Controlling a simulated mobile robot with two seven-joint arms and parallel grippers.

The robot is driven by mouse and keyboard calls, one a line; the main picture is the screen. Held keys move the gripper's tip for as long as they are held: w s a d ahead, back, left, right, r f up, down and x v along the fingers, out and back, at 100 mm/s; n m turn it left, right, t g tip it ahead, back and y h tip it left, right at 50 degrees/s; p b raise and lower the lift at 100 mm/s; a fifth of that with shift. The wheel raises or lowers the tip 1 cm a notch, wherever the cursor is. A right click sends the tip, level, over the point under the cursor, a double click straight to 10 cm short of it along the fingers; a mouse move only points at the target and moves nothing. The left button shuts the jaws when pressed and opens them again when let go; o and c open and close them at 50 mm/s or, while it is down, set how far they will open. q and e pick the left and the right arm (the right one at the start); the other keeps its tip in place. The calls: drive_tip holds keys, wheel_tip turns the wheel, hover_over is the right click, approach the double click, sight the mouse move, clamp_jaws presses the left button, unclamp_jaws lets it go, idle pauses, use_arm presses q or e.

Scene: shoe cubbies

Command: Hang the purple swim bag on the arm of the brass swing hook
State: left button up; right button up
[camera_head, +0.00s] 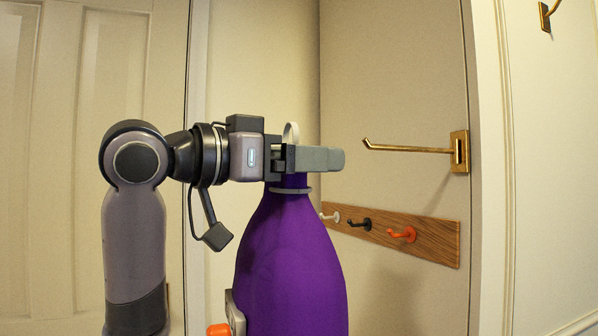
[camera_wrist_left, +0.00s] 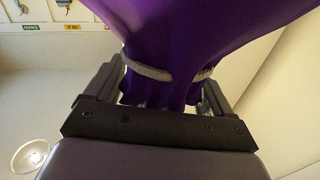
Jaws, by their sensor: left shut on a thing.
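The purple swim bag (camera_head: 292,262) hangs upright below my left gripper (camera_head: 318,159), which is shut on its gathered neck. A grey cord rings the neck, and a pale loop (camera_head: 291,132) stands up just above the fingers. In the left wrist view the bag (camera_wrist_left: 190,30) and its cord fill the space between the fingers. The brass swing hook (camera_head: 410,149) sticks out to the left from its plate on the wall at the right. Its upturned tip is to the right of the gripper, at about the same picture height and apart from the bag. My right gripper is not in view.
A wooden rail (camera_head: 435,241) with white, black and orange (camera_head: 402,234) pegs is on the wall below the brass hook, partly behind the bag. Another brass hook (camera_head: 546,14) is at the top right. A panelled door (camera_head: 60,130) stands at the left.

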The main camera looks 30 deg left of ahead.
use_arm(q)
drive_tip(key=shift+r, duration=0.1)
idle(0.3)
drive_tip(key=s+d+f+p+x, duration=0.1)
drive_tip(key=p+x, duration=0.4)
drive_tip(key=x, duration=0.7)
drive_tip(key=shift+d+f, duration=0.4)
drive_tip(key=shift+d, duration=0.3)
idle(0.4)
drive_tip(key=shift+w, duration=0.15)
idle(0.4)
